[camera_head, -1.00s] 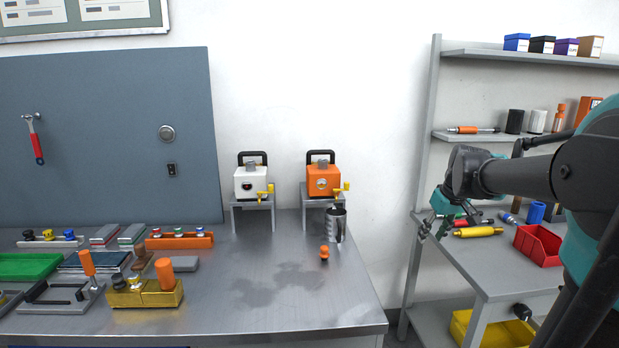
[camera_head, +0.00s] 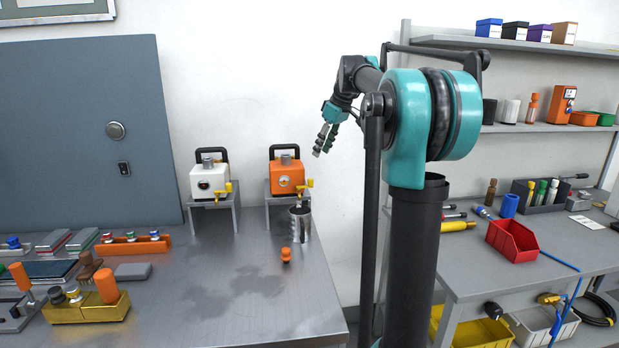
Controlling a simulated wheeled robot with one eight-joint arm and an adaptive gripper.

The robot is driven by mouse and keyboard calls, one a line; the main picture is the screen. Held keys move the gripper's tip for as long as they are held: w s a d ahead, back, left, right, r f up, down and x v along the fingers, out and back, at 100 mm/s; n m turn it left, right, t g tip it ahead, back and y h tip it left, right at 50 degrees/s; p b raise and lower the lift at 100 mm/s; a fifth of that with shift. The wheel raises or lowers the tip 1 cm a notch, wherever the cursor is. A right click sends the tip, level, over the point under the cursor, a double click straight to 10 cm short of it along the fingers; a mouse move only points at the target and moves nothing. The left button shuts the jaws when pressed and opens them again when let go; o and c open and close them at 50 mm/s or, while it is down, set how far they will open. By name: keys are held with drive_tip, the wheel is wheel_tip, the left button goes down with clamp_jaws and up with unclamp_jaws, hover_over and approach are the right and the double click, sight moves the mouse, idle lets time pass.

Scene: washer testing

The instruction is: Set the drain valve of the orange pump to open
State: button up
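The orange pump (camera_head: 287,179) stands on a small grey stand at the back of the workbench, with a black handle on top. Its yellow drain valve (camera_head: 306,187) is at the lower right of its front, above a metal cup (camera_head: 300,222). I cannot tell the lever's exact setting at this size. My gripper (camera_head: 323,147) is up and to the right of the pump, apart from it, fingers pointing down and to the left. The two fingers look parted with nothing between them.
A white pump (camera_head: 209,181) with its own yellow valve stands to the left. A small orange object (camera_head: 286,254) lies in front of the cup. The workbench (camera_head: 255,310) is clear at front right. A shelf unit (camera_head: 540,128) with parts stands at the right.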

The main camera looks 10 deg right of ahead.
sight(312, 180)
drive_tip(key=x, duration=1.2)
drive_tip(key=shift+d+f, duration=0.1)
clamp_jaws()
